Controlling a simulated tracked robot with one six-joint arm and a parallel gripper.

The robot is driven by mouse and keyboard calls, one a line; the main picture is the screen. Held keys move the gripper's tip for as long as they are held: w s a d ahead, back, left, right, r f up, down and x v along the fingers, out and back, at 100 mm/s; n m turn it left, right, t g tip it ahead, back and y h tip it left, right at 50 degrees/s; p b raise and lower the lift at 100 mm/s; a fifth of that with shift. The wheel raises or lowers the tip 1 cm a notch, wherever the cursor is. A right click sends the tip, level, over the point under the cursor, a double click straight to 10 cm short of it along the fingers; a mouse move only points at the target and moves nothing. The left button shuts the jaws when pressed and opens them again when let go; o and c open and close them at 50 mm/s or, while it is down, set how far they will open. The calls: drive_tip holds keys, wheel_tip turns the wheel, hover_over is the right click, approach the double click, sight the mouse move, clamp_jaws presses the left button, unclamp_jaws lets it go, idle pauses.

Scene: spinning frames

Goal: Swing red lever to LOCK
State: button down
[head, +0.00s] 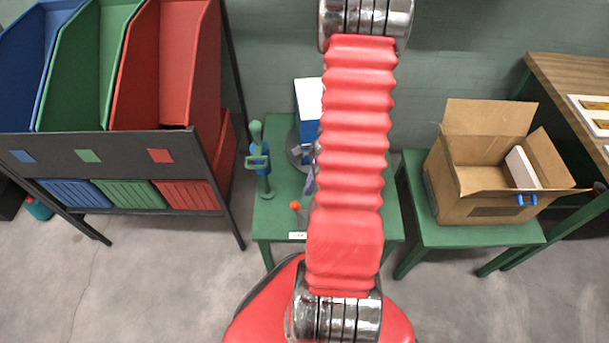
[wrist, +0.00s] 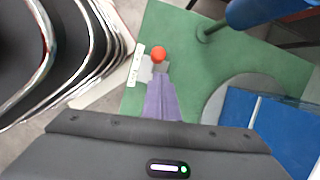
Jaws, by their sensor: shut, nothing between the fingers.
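The red lever shows as a round red-orange knob (head: 295,205) near the front of the green table, left of my arm. In the wrist view the knob (wrist: 158,54) sits just beyond the tips of my gripper (wrist: 157,72), which is shut and empty. I cannot tell if the tips touch it. The lever's shaft and pivot are not clearly visible. A white label strip (wrist: 136,65) lies left of the knob, at the table's front edge; it also shows in the head view (head: 298,235). Its lettering is too small to read.
A green and blue clamp-like fixture (head: 259,160) stands on the left of the green table (head: 272,220). A blue and white box (head: 308,100) stands at the back, partly behind my arm. A cardboard box (head: 470,185) sits on a stool at right; coloured bins (head: 165,70) stand at left.

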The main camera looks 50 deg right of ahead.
wheel_tip(320, 180, up, 6)
drive_tip(key=w, duration=0.1)
drive_tip(key=shift+w+a, duration=0.15)
drive_tip(key=shift+a, duration=0.3)
drive_tip(key=shift+f, duration=0.1)
idle(0.4)
drive_tip(key=s+a+r+n+t+h, duration=0.1)
drive_tip(key=a+r+n, duration=1.2)
drive_tip(key=r, duration=0.2)
drive_tip(key=s+a+r+n+t+h, duration=0.1)
drive_tip(key=a+r+n+t, duration=0.1)
drive_tip(key=a+r+n, duration=1.1)
wheel_tip(320, 180, up, 3)
drive_tip(key=shift+s+a+r+t, duration=0.1)
drive_tip(key=shift+s+a+t, duration=0.25)
drive_tip(key=shift+a, duration=0.15)
idle(0.4)
